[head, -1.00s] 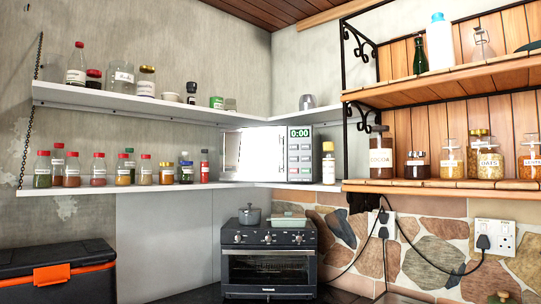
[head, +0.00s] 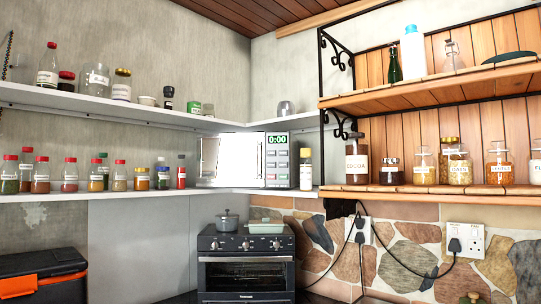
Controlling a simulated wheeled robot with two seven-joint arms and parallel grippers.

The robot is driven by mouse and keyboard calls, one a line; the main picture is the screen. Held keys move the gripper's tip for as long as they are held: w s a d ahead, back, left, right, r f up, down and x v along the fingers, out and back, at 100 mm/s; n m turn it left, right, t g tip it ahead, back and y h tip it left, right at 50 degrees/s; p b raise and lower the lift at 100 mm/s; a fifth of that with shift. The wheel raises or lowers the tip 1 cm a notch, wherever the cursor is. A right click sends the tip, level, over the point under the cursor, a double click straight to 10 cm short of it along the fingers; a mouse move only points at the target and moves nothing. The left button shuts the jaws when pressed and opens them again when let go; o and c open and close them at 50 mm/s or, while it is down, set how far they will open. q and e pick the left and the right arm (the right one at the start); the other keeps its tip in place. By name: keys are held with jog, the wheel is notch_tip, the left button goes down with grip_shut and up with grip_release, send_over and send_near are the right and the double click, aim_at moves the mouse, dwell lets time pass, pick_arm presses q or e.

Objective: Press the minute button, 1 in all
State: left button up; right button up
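A white microwave (head: 232,160) stands on the lower white corner shelf, its front facing me. Its green display (head: 278,139) reads 0:00. Below the display, its button panel (head: 277,167) carries several small buttons. Their labels are too small to read, so I cannot tell which is the minute button. The left part of the microwave front is bright and washed out. Neither my left nor my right gripper shows in the head view.
A bottle with a pale label (head: 305,169) stands just right of the microwave. Several spice jars (head: 119,176) line the shelf to its left. A dark toaster oven (head: 246,262) with pots on top sits below. Wooden shelves (head: 430,190) with jars are at right.

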grip_shut()
jog(key=shift+s, duration=0.1)
dwell(0.5)
dwell(0.9)
